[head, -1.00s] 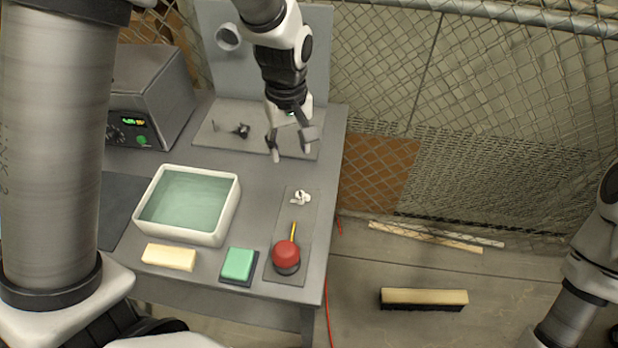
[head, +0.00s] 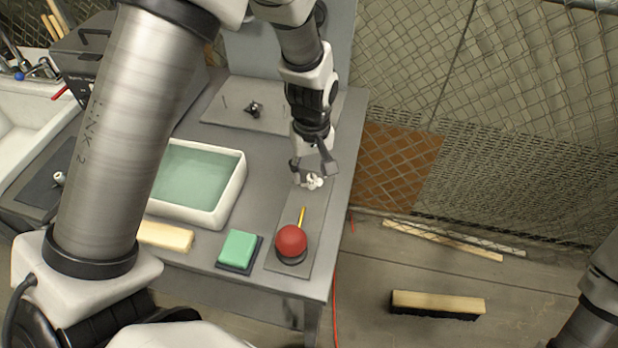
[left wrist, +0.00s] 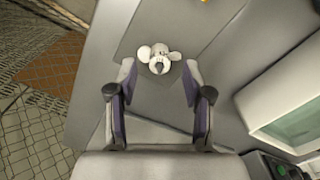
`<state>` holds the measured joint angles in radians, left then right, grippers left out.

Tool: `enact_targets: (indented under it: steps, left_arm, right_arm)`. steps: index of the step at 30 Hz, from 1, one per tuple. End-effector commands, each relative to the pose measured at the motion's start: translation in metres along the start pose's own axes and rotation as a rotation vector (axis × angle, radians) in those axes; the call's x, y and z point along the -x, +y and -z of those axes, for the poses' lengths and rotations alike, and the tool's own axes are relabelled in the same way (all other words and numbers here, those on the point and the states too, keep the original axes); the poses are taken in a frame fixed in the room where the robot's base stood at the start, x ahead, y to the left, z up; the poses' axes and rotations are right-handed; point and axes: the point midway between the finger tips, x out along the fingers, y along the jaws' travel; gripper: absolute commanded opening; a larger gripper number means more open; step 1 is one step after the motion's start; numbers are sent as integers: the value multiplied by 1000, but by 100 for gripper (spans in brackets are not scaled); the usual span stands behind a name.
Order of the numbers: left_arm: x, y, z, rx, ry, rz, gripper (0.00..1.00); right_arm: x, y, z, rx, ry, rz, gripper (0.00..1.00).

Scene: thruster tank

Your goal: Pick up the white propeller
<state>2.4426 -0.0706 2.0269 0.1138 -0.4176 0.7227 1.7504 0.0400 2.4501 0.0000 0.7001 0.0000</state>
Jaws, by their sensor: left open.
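The white propeller (head: 311,181) lies on a grey mat (head: 279,262) near the right side of the table. It also shows in the left wrist view (left wrist: 160,58), just beyond the fingertips and centred between them. My left gripper (head: 315,178) is open above the propeller, with a finger to each side of it in the head view. My right gripper is not in view; only part of my right arm shows at the right edge.
On the same mat are a yellow stick (head: 301,216) and a red ball-like knob (head: 291,240). A white tank of greenish water (head: 232,193) stands to the left. A green block (head: 239,247) and a cream block (head: 165,236) lie at the front. A mesh fence stands behind.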

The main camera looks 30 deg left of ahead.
Motion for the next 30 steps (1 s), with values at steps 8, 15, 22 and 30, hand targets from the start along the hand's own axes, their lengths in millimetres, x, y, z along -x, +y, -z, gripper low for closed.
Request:
enact_targets:
  steps: [8,15,22,30]
  left_arm:
    - [-8,0,0,0,1,-1,50]
    - [-8,0,0,0,1,0,6]
    - [-8,0,0,0,0,0,3]
    - [30,1,1,0,5,-5,3]
  right_arm:
    - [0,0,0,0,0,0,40]
    - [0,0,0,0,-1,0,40]
    - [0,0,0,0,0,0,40]
    - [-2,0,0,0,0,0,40]
